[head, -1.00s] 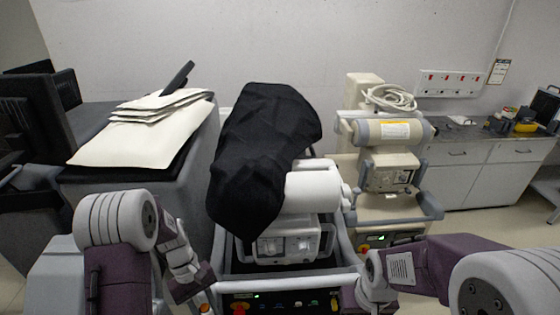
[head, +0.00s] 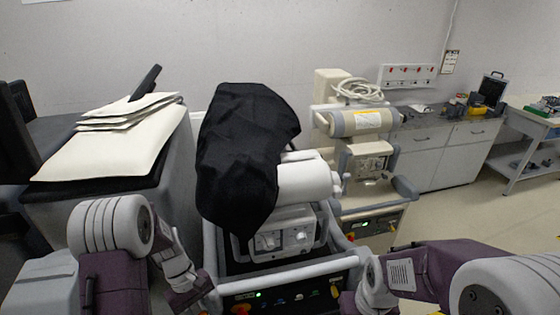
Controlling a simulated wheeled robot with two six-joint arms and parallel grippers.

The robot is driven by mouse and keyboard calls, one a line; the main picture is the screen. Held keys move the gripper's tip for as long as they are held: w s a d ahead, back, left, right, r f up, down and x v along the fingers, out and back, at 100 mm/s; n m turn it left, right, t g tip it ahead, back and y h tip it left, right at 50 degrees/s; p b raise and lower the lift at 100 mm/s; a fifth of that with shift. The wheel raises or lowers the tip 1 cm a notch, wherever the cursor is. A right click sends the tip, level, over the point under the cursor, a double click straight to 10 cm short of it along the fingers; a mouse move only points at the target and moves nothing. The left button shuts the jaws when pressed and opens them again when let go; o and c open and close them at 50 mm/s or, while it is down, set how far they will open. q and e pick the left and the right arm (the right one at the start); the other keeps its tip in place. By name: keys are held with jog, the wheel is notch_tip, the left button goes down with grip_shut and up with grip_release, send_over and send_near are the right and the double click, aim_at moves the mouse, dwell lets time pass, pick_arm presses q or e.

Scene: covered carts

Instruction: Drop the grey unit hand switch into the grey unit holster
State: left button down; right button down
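The front unit (head: 282,240) is a grey-white cart with a pale tube head (head: 305,178) and a grey frame; a black cover (head: 243,150) drapes over its upper left. I cannot make out a hand switch or a holster on it. My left arm comes in at the lower left and my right arm at the lower right, both beside the cart's front rail (head: 290,274). Neither gripper's fingers show; the arm ends run out of the bottom of the picture or are hidden.
A beige unit (head: 360,122) with a coiled cable (head: 358,89) stands behind to the right. A grey cart with pale sheets (head: 115,145) is at left. A counter (head: 440,155) and a side table (head: 535,118) stand at right. Floor between them is clear.

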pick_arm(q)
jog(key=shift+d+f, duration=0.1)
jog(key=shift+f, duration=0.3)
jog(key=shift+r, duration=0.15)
pick_arm(e)
jog(key=shift+d+f, duration=0.15)
jog(key=shift+f, duration=0.15)
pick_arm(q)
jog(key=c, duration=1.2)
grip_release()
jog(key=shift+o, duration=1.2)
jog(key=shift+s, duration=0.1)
pick_arm(e)
jog(key=shift+s+r, duration=0.1)
jog(key=shift+s, duration=0.05)
